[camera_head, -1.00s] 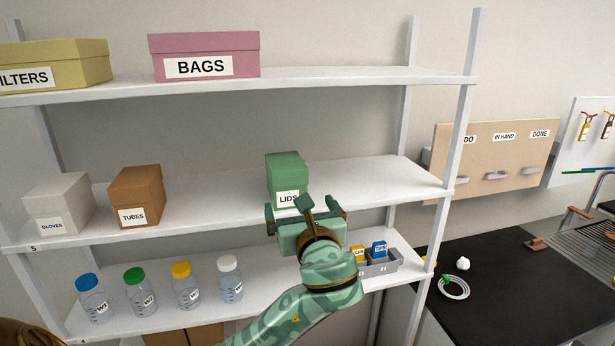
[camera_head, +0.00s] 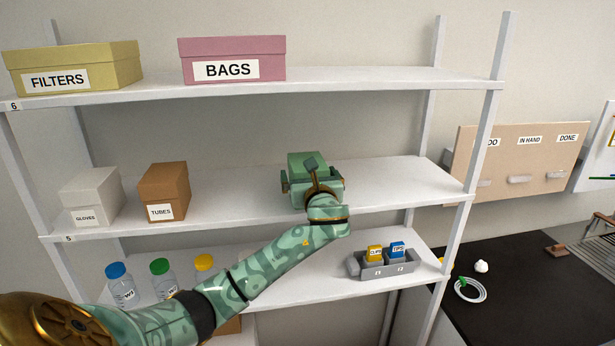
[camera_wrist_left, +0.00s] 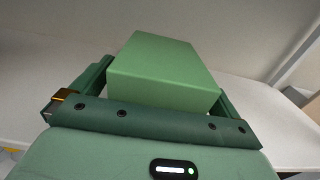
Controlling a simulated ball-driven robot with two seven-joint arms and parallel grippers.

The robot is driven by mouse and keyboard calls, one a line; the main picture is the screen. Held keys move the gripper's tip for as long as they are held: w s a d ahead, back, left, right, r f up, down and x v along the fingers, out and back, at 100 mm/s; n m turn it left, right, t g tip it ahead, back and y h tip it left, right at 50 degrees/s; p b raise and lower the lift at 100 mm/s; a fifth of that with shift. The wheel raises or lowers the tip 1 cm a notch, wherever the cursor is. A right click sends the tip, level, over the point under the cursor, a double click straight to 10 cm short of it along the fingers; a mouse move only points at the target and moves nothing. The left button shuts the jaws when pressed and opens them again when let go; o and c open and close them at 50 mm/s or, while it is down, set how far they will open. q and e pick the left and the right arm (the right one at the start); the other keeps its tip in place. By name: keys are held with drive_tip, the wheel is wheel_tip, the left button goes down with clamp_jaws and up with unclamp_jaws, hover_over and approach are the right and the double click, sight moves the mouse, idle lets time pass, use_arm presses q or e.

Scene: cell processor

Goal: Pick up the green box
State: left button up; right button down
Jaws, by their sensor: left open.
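The green box (camera_head: 298,158) stands on the middle shelf, mostly hidden behind my left gripper (camera_head: 313,180) in the head view. In the left wrist view the green box (camera_wrist_left: 160,70) lies between the two fingers of my left gripper (camera_wrist_left: 163,88). One finger runs along each side of it. The gripper is open, and a gap shows on at least one side. The box's label is hidden. My right gripper is not in view.
A brown TUBES box (camera_head: 163,190) and a white GLOVES box (camera_head: 92,196) stand left on the same shelf. A pink BAGS box (camera_head: 232,58) sits on the shelf above. Below are bottles (camera_head: 120,286) and a grey holder (camera_head: 383,264). The shelf right of the box is clear.

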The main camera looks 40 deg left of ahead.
use_arm(q)
drive_tip(key=shift+w+a+f, duration=0.1)
drive_tip(key=shift+w+a, duration=0.25)
drive_tip(key=shift+a, duration=0.15)
drive_tip(key=shift+d, duration=0.1)
drive_tip(key=shift+c, duration=0.7)
drive_tip(key=c, duration=0.9)
drive_tip(key=shift+c, duration=0.2)
drive_tip(key=shift+r, duration=0.4)
wheel_tip(320, 180, up, 2)
drive_tip(key=shift+r+b, duration=0.2)
drive_tip(key=shift+b, duration=0.3)
drive_tip(key=s+d+r, duration=0.2)
drive_tip(key=r, duration=0.1)
drive_tip(key=s+d+r, duration=0.1)
drive_tip(key=r, duration=0.1)
drive_tip(key=shift+s+r, duration=0.2)
drive_tip(key=shift+s, duration=0.05)
drive_tip(key=s+d+r+b, duration=0.1)
drive_tip(key=s+d+r, duration=0.3)
drive_tip(key=s+d, duration=0.2)
drive_tip(key=shift+s+r, duration=0.3)
drive_tip(key=shift+s, duration=0.3)
